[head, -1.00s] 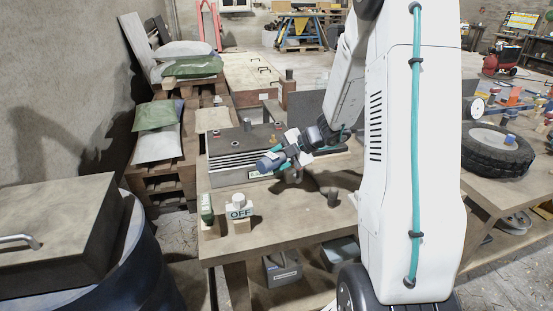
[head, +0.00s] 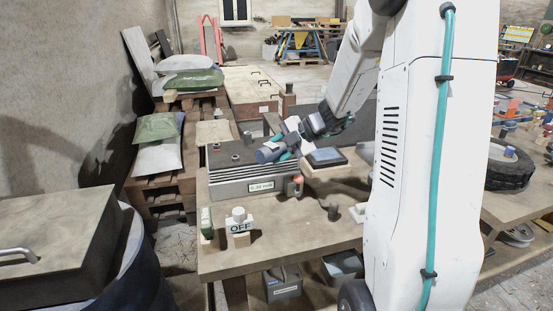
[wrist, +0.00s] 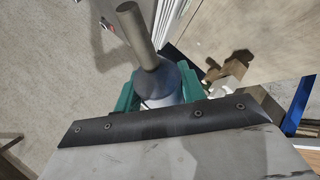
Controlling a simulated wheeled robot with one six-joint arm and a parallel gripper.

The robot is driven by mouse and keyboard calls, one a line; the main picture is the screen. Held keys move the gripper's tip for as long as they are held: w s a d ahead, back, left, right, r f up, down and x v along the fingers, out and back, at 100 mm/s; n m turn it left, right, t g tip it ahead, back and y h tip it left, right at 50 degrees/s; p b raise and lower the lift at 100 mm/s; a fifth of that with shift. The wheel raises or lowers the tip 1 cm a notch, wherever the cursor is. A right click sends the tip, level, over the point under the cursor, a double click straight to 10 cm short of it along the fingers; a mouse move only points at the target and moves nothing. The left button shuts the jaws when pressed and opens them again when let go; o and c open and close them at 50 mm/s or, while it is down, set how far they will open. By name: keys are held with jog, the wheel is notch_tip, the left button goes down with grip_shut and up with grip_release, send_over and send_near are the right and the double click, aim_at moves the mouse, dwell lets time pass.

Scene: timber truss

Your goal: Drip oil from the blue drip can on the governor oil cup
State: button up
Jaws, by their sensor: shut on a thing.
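The blue drip can (head: 268,154) is in my gripper (head: 291,146), lying tipped toward the left over the right part of a grey ribbed machine box (head: 228,178). In the wrist view, teal fingers (wrist: 158,93) close around the blue-grey can (wrist: 165,84), and its grey nozzle (wrist: 135,28) points away from my gripper. Small round fittings (head: 247,138) stand on the box top. I cannot tell which one is the governor oil cup, and the can and gripper hide part of the top. No falling drop is visible.
The box carries a small readout (head: 261,186). The front middle of the bench (head: 280,238) is mostly clear.

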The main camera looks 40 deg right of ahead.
jog(key=shift+r, duration=0.35)
jog(key=h, duration=0.1)
jog(key=n+h, duration=0.1)
jog(key=shift+a+r+h, duration=0.1)
jog(key=shift+r+h, duration=0.1)
jog(key=shift+h, duration=0.2)
jog(key=shift+n+h, duration=0.5)
jog(key=shift+h, duration=0.1)
jog(key=n+h, duration=0.1)
jog(key=h, duration=0.2)
jog(key=shift+a+r+t, duration=0.1)
jog(key=shift+r+t, duration=0.05)
jog(key=shift+t, duration=0.25)
jog(key=shift+d+n+h, duration=0.2)
jog(key=shift+n+h, duration=0.2)
jog(key=shift+h, duration=0.2)
